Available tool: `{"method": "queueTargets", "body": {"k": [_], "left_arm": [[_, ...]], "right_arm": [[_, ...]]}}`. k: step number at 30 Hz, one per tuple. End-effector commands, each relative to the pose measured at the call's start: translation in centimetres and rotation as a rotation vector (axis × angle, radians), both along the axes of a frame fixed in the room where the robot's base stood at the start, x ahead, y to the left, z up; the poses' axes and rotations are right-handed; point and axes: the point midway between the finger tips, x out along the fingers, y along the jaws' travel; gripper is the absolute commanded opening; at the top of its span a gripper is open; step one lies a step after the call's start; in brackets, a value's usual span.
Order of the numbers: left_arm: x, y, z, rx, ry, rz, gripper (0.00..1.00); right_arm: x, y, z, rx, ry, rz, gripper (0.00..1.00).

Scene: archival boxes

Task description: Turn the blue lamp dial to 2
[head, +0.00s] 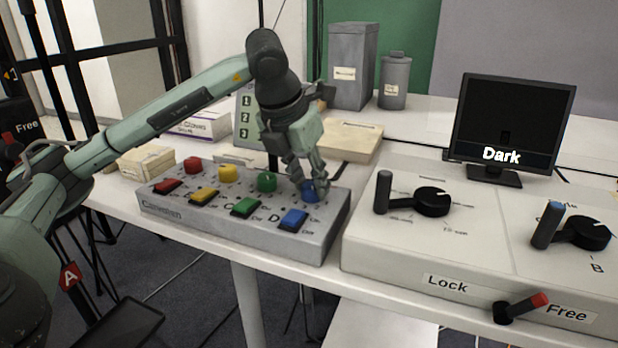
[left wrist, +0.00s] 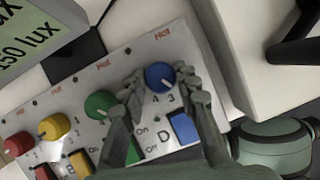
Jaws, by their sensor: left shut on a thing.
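The blue lamp dial (head: 310,191) is the rightmost of a row of coloured dials on the grey control box (head: 240,243). It also shows in the left wrist view (left wrist: 159,75), where a pale pointer mark faces the printed 4 and 3, nearer the 3; its exact setting is hard to read. My left gripper (head: 307,177) reaches down from above and is shut on the blue dial, with a finger on either side of it (left wrist: 161,84). The blue switch (head: 292,220) marked D sits in front of the dial. My right gripper is not in view.
The green dial (head: 267,182) stands close left of my fingers, with yellow and red dials beyond. A console with black levers (head: 383,192) stands to the right. A monitor (head: 510,125) reads "Dark". Boxes (head: 352,139) lie behind.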

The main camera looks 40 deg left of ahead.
Motion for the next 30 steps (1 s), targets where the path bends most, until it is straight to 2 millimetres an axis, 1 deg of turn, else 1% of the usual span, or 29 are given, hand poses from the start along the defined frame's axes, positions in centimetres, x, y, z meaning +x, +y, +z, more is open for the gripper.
{"method": "queueTargets", "body": {"k": [4, 10, 26, 27, 30], "left_arm": [[-0.06, -0.07, -0.01, 0.0, 0.003, 0.073, 0.02], [-0.07, -0.11, -0.08, 0.0, 0.005, 0.13, 0.02], [-0.11, -0.09, -0.15, 0.001, 0.007, 0.15, 0.02], [-0.11, -0.1, -0.15, 0.001, 0.007, 0.15, 0.35], [-0.09, -0.1, -0.12, 0.001, 0.005, 0.15, 0.48]], "right_arm": [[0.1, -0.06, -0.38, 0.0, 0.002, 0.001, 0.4], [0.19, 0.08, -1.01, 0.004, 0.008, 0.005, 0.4], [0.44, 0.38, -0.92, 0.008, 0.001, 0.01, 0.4], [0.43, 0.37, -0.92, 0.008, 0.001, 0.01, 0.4], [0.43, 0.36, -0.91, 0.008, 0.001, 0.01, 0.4]]}}
